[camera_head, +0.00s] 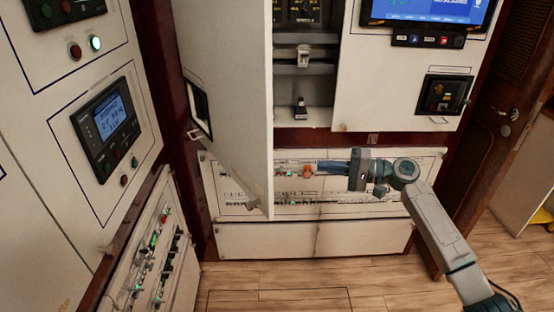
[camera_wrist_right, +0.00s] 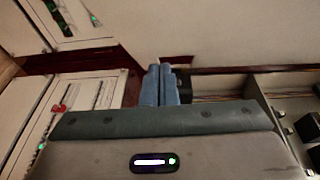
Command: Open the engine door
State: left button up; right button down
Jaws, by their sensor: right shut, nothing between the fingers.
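The engine door, a tall white panel (camera_head: 235,90), stands swung out from the cabinet in the head view. It has a dark-framed latch opening on its left part. Its right edge borders an open compartment (camera_head: 302,95) with shelves and dark devices. My right gripper (camera_head: 321,168) is shut and empty, below the compartment and right of the door's lower edge, pointing left. In the right wrist view its two blue fingers (camera_wrist_right: 160,68) are together, with a broad pale panel (camera_wrist_right: 225,30), likely the door, beyond them. Whether they touch the door I cannot tell. My left gripper is out of view.
A lower white panel (camera_head: 235,185) with small lights and breakers lies behind my right gripper. A control cabinet (camera_head: 85,60) stands at the left, a blue screen (camera_head: 430,8) at the upper right, and a brown door (camera_head: 495,125) at the right. The wooden floor (camera_head: 380,275) is clear.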

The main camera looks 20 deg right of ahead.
jog(key=w+a+r+y+p, duration=0.1)
jog(key=w+a+r+p, duration=0.1)
jog(key=a+p, duration=0.5)
jog(key=a+r, duration=0.1)
jog(key=a, duration=0.5)
jog(key=shift+w+a+r+n+g+p, duration=0.2)
jog(key=shift+n+g+p, duration=0.1)
jog(key=shift+n+g, duration=0.1)
jog(key=shift+f, duration=0.1)
jog(key=shift+w, duration=0.1)
